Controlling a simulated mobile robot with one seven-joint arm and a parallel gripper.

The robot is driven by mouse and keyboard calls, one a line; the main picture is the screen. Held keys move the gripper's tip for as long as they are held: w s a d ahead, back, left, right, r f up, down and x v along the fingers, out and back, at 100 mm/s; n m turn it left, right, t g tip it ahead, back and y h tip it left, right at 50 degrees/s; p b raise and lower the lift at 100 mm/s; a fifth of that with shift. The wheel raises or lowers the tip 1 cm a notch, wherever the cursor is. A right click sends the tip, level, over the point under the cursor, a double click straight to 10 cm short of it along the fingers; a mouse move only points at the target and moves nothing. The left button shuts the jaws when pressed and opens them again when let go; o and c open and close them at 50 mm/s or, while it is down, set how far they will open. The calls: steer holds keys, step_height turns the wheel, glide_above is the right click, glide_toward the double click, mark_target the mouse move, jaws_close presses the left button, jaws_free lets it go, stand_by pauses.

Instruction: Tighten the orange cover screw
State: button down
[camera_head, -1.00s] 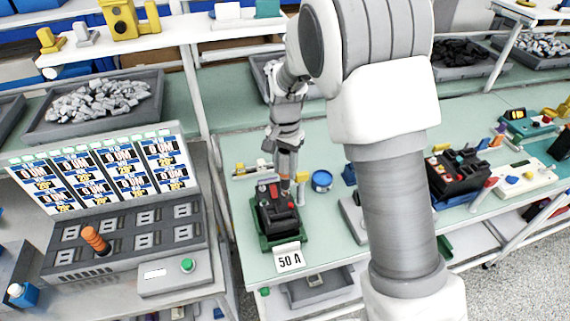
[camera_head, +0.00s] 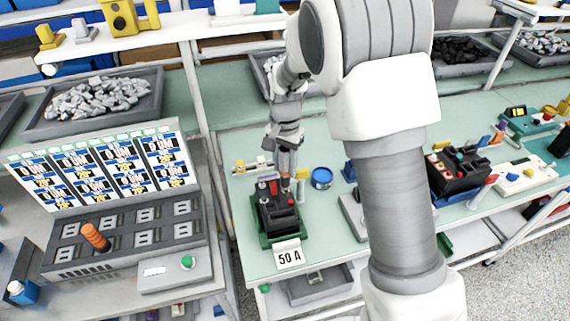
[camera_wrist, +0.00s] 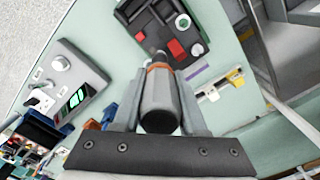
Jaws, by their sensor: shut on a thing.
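My gripper (camera_wrist: 160,98) is shut on a grey driver-like tool (camera_wrist: 158,108) with an orange band near its front; it also shows in the head view as my gripper (camera_head: 286,160). The tool points at the top of a black breaker (camera_head: 280,213) with red parts, which sits in a green holder behind a "50 A" tag. In the wrist view the tool's dark tip reaches the edge of the breaker (camera_wrist: 190,15). I cannot make out the orange cover screw; the tool may hide it. Whether the tip touches it, I cannot tell.
A blue round pot (camera_head: 321,179) stands right of the breaker. A grey test panel (camera_head: 125,240) with an upright orange handle (camera_head: 96,238) is at the left. A grey box with a knob (camera_wrist: 68,75) lies beside the breaker.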

mark_target(285, 149)
steer(key=shift+f+b, duration=0.5)
steer(key=shift+f, duration=0.25)
stand_by(1.6)
steer(key=shift+r, duration=0.1)
stand_by(1.0)
steer(key=shift+r+p, duration=2.1)
steer(key=shift+r, duration=0.85)
